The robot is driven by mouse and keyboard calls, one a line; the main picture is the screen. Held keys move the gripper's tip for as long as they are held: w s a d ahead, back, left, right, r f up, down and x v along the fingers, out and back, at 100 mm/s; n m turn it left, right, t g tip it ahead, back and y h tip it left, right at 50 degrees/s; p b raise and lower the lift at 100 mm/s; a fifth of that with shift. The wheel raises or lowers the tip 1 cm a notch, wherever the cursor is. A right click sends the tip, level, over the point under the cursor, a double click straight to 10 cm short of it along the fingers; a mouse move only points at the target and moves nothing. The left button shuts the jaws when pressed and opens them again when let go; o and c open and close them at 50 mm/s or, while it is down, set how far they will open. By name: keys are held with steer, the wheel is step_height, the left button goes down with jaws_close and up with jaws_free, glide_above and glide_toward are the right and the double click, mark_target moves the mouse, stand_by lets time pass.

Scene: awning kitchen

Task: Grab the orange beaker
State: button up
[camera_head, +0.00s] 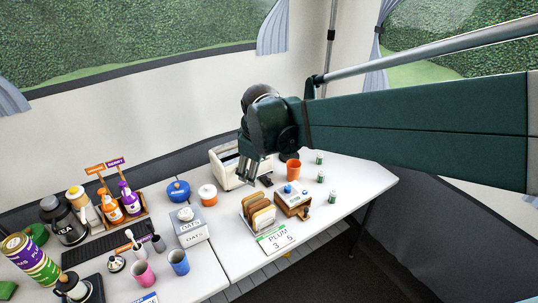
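The orange beaker (293,169) stands upright on the white table, just below my arm's wrist in the picture and near a few small green-and-white cans. My gripper (247,180) hangs pointing down to the left of the beaker, apart from it, in front of the white crate. Nothing can be made out in its fingers. They are small and dark, so I cannot tell how far apart they are.
A white crate (226,168) stands behind my gripper. Blue (178,262) and pink (143,273) cups are at the front left.

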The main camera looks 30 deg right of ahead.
steer(key=w+d+f+n+g+p, duration=0.2)
steer(key=w+d+f+n+p, duration=0.25)
steer(key=w+d, duration=0.6)
steer(key=n+g+p, duration=0.3)
steer(key=n+p, duration=0.1)
glide_toward(294, 165)
steer(key=s+a, duration=0.2)
steer(key=s, duration=0.1)
steer(key=shift+w+d, duration=0.1)
steer(key=shift+w, duration=0.05)
steer(key=shift+f, duration=0.1)
steer(key=shift+d+f, duration=0.2)
steer(key=shift+f, duration=0.95)
steer(key=shift+d+f+b, duration=0.2)
steer(key=shift+f+b, duration=0.1)
steer(key=shift+f, duration=1)
steer(key=shift+d+f+b, duration=0.2)
steer(key=shift+f+b, duration=0.05)
steer(key=shift+f, duration=1.05)
steer(key=c, duration=1)
